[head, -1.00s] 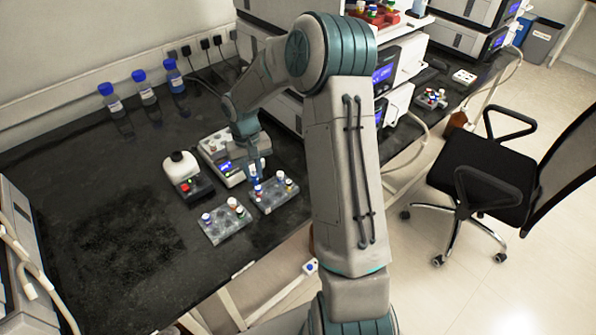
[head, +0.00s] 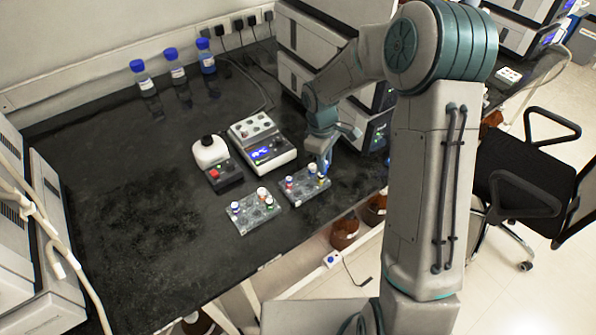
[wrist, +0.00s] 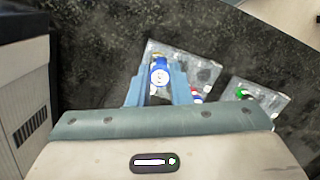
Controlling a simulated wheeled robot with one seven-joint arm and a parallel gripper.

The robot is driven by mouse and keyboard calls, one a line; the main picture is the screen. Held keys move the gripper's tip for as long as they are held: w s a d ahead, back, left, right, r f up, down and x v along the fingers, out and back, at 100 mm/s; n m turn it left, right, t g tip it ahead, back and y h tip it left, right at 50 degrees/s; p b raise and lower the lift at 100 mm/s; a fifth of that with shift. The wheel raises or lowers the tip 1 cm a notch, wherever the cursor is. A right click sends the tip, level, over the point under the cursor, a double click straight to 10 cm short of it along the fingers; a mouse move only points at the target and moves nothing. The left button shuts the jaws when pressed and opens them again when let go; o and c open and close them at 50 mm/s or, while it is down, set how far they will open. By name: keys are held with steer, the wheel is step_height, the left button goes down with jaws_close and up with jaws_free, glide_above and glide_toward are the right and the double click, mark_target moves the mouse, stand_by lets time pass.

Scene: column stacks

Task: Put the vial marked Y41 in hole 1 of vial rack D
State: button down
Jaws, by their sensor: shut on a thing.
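My gripper (head: 322,166) is over the back right part of the right-hand clear rack (head: 300,198). In the wrist view my gripper (wrist: 157,88) is shut on a blue-capped vial (wrist: 160,73), whose cap shows between the two fingertips. Its marking is too small to read. Whether its lower end is in a hole or above the rack cannot be told. The right-hand rack holds a few other capped vials. The left-hand clear rack (head: 256,222) stands beside it with several capped vials. I cannot read which rack is D or the hole numbers.
A grey device with a blue display (head: 262,153) and a small white-topped device (head: 212,160) stand behind the racks. Three blue-capped bottles (head: 178,75) stand near the wall. The bench is clear at the left. The bench's front edge lies just in front of the racks.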

steer(key=shift+s+a+f+n+t+b, duration=0.3)
steer(key=shift+s+a+f+n+b, duration=0.7)
steer(key=shift+n, duration=1.55)
steer(key=shift+s+a+f+n+t+b, duration=0.4)
steer(key=shift+a+n, duration=1.05)
steer(key=shift+n, duration=1.15)
steer(key=shift+s+a+f+n+t+b, duration=0.2)
steer(key=shift+s+a+f+n+b, duration=0.8)
steer(key=shift+n, duration=1.55)
steer(key=shift+w+a+r+p, duration=0.25)
steer(key=shift+w+r+p, duration=0.05)
steer(key=shift+w+r, duration=0.15)
steer(key=shift+f, duration=0.55)
steer(key=shift+f+b, duration=0.3)
steer(key=shift+f, duration=0.2)
